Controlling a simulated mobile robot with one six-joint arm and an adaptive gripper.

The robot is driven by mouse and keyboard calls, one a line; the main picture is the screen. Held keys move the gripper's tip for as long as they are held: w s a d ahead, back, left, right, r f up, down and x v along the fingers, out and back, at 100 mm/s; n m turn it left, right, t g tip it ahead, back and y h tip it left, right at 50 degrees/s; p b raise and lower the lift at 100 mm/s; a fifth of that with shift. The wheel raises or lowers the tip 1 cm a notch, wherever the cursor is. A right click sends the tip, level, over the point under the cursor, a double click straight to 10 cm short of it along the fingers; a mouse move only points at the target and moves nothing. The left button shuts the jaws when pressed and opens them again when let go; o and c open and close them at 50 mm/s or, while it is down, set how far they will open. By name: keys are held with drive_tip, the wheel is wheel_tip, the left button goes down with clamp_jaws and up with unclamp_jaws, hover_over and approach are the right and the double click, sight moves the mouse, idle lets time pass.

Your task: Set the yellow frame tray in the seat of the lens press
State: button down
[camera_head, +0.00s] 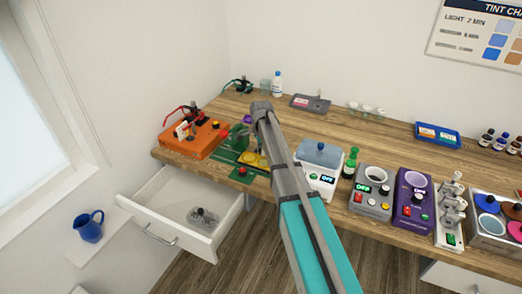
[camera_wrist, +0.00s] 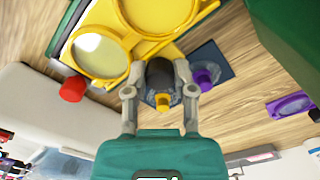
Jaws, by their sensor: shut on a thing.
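The yellow frame tray (camera_wrist: 128,58) has two round lens openings and a dark grip block (camera_wrist: 159,72) at its near edge. My gripper (camera_wrist: 160,80) is shut on that block, one finger on each side. In the head view the tray (camera_head: 250,158) shows as a small yellow patch at the green lens press (camera_head: 240,133). My arm hides part of it. In the wrist view a green part (camera_wrist: 68,28) lies beside the tray's left edge. I cannot tell whether the tray touches the seat. A red button (camera_head: 241,171) is at the press's front.
An orange device (camera_head: 194,140) stands left of the press and a white device (camera_head: 319,178) right of it. Below, a white drawer (camera_head: 160,214) is open with a grey item (camera_head: 203,217) inside. Several more devices line the bench's front right.

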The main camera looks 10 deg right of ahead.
drive_tip(key=shift+f, duration=0.25)
idle(0.3)
drive_tip(key=shift+c, duration=1.8)
unclamp_jaws()
drive_tip(key=o, duration=0.3)
drive_tip(key=shift+r, duration=0.1)
drive_tip(key=shift+r+p, duration=2.8)
drive_tip(key=shift+r, duration=0.2)
drive_tip(key=shift+s, duration=0.1)
